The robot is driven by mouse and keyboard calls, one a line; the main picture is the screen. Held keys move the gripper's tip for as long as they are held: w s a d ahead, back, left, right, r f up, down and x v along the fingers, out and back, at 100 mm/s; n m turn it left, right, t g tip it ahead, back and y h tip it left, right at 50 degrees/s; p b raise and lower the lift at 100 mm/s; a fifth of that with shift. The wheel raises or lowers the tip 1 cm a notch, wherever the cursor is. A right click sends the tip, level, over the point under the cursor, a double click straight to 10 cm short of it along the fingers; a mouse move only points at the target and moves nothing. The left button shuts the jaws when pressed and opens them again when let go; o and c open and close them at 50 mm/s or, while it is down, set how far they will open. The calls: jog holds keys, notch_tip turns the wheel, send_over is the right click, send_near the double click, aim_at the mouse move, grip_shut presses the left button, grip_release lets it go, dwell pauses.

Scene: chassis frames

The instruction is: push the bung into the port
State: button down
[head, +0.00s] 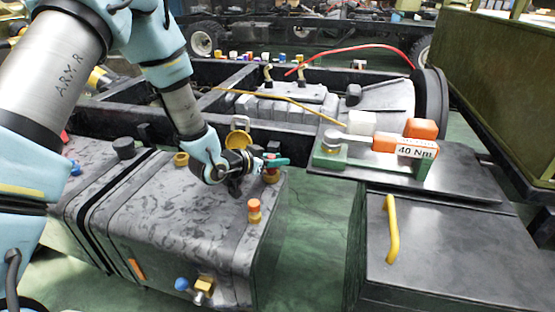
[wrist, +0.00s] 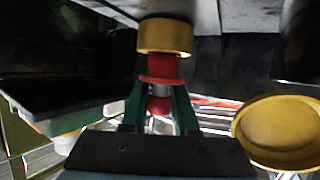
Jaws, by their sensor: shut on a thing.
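My gripper (wrist: 160,103) has its green fingers shut on a red bung (wrist: 162,68) with a wide flange and a grey band. In the wrist view, the bung is in line with a gold port ring (wrist: 165,36), its red end right at the ring's edge. I cannot tell how much of it, if any, is inside. In the head view, my gripper (head: 274,161) is low over the right end of the grey tank (head: 190,225). The bung (head: 271,176) shows as a small red patch by the fingertips, mostly hidden there.
A round gold cap (wrist: 280,130) stands close at the right in the wrist view. An orange-topped fitting (head: 254,208) rises from the tank's near edge. A dark box with a yellow handle (head: 391,228) is to the right, across a green floor gap (head: 315,220).

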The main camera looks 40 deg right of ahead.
jog(key=shift+f+b, duration=0.7)
jog(key=shift+f, duration=0.3)
jog(key=c, duration=0.6)
grip_release()
jog(key=v, duration=1.1)
